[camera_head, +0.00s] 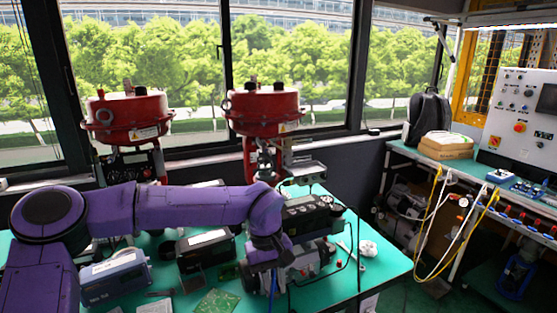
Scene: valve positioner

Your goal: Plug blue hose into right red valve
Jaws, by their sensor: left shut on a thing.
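The right red valve (262,110) stands upright behind the table, with metal fittings below its red top. My purple left arm reaches in from the left across the table. Its gripper (272,266) points down in front of the valve, at the table's front middle, well below the red top. It is shut on the blue hose (272,287), a thin strip of which hangs below it. The fingertips and the hose's end are mostly hidden by the wrist. My right gripper is out of view.
The left red valve (129,115) stands behind my arm. The green table (381,262) holds a blue-grey box (114,277), a black box (205,250), a circuit board (216,302) and a black device (311,213) near the right valve.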

